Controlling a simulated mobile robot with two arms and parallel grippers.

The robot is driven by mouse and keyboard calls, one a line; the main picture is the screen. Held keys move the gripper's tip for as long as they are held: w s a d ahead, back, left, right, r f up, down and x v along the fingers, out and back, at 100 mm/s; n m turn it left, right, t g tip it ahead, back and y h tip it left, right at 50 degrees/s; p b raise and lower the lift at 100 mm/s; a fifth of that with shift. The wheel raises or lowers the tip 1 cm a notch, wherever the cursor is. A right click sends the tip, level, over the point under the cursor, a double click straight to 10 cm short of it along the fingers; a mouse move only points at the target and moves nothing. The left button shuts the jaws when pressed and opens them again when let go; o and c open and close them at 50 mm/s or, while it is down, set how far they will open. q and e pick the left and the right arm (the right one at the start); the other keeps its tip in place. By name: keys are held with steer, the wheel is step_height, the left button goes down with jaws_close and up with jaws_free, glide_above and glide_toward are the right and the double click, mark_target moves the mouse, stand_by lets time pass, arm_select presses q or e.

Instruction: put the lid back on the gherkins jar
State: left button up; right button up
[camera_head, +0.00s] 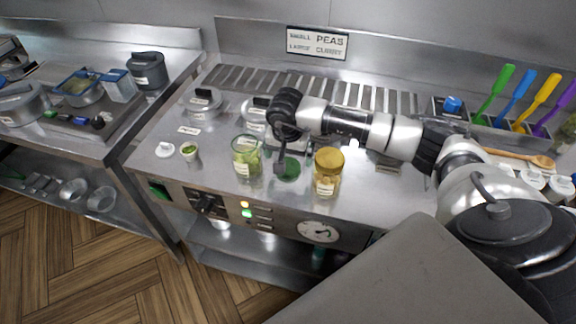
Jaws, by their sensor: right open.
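An open glass jar (246,157) with green contents, apparently the gherkins jar, stands upright on the steel range top; its label is too small to read. A dark green round lid (290,170) lies flat on the steel just right of it. My right gripper (281,168) reaches down from above at the lid's left side, between the lid and the open jar. It is open; whether its fingers touch the lid I cannot tell. My left gripper is not in view.
A jar with a gold lid (328,172) stands close to the right of the green lid. A small green-filled cup (190,151) and a white lid (164,150) are at the left. Coloured-handled utensils (518,97) stand at the back right. The front strip of the range top is clear.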

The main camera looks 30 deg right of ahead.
mark_target(288, 166)
steer(key=shift+f, duration=0.15)
steer(key=f+p, duration=0.1)
steer(key=f, duration=0.1)
steer(key=w+f+p, duration=0.1)
steer(key=f, duration=0.1)
steer(key=shift+d+f, duration=0.15)
steer(key=shift+f, duration=0.3)
steer(key=shift+c, duration=0.3)
steer(key=c, duration=0.9)
